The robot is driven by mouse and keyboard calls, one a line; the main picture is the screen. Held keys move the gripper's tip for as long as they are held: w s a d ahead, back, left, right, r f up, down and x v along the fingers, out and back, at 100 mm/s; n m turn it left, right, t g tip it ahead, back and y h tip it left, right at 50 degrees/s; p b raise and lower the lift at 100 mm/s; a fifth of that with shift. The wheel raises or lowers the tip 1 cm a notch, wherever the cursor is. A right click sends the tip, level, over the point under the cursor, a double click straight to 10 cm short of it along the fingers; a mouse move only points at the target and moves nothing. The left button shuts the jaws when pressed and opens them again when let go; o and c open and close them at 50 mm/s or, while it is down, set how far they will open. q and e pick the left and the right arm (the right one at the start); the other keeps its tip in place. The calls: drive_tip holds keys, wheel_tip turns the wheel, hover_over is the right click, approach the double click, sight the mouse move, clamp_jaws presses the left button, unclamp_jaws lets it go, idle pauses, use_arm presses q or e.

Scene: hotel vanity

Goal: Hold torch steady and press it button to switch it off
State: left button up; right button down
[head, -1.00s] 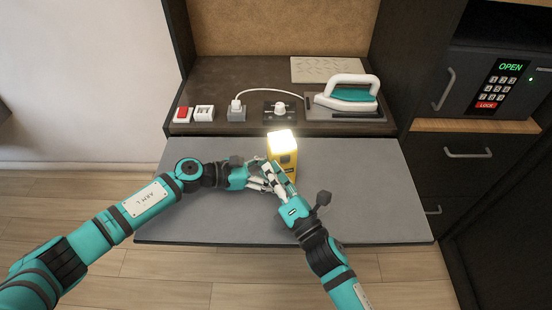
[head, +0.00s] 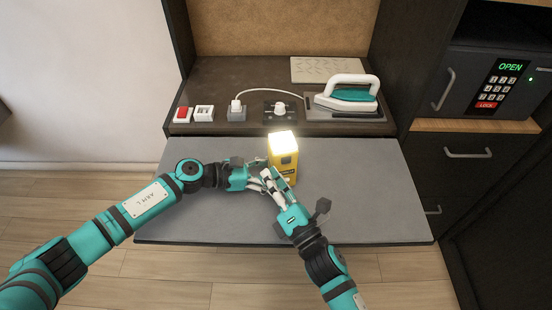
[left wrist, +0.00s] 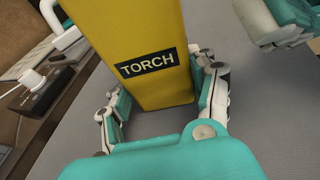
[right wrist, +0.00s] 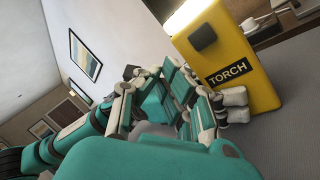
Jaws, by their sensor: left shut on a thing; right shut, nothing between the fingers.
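The yellow torch (head: 284,165) stands upright on the grey pull-out surface, and its top glows. Its TORCH label shows in the left wrist view (left wrist: 148,62). A dark square button (right wrist: 203,37) is on the torch's face in the right wrist view. My left gripper (left wrist: 160,105) is shut on the torch's lower part, with fingers on both sides. My right gripper (head: 268,177) is shut and empty in front of the torch, near the left gripper's fingers. In the right wrist view the right fingers (right wrist: 183,82) are beside and below the button, apparently apart from it.
The grey surface (head: 370,200) is clear to the right of the torch. A safe keypad (head: 499,85) is at right.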

drive_tip(key=shift+s, duration=0.1)
drive_tip(key=s, duration=0.2)
drive_tip(key=s+a, duration=0.1)
drive_tip(key=s, duration=0.2)
drive_tip(key=shift+s+a, duration=0.1)
drive_tip(key=shift+s, duration=0.25)
idle(1.5)
drive_tip(key=s+d+n+g+y, duration=0.2)
drive_tip(key=d+g+y, duration=0.2)
drive_tip(key=d, duration=0.3)
drive_tip(key=shift+s+d+r+n, duration=0.15)
drive_tip(key=shift+d+n, duration=0.2)
drive_tip(key=shift+n, duration=0.05)
drive_tip(key=w+a, duration=0.2)
drive_tip(key=w, duration=0.6)
drive_tip(key=shift+w+a, duration=0.15)
drive_tip(key=shift+w, duration=0.15)
